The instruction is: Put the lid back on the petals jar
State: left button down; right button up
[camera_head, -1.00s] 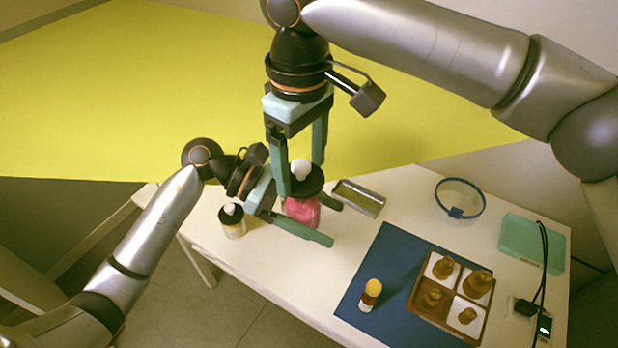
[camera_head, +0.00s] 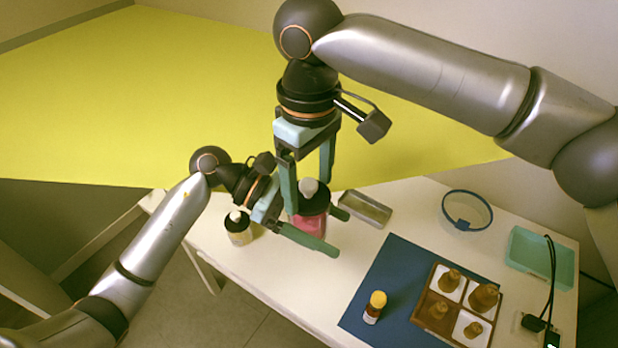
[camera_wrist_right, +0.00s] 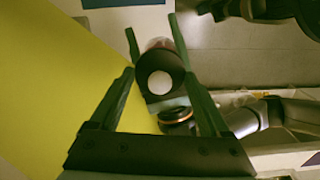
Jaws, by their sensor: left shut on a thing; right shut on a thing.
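The pink petals jar (camera_head: 313,226) stands near the table's far left edge, with my left gripper (camera_head: 333,232) shut around its sides. The black lid (camera_head: 312,203) with a white knob (camera_head: 309,187) is at the jar's mouth, directly over the pink body. No gap shows between them, but I cannot tell whether it is fully seated. My right gripper (camera_head: 308,197) points down from above and is shut on the lid. In the right wrist view, the lid (camera_wrist_right: 157,62) sits between the fingers and hides most of the jar.
A bottle with a dark cap and white top (camera_head: 238,228) stands left of my left gripper.

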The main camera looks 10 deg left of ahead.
jog(key=shift+f, duration=0.65)
jog(key=o, duration=1.2)
jog(key=shift+c, duration=0.2)
notch_tip(320, 180, up, 12)
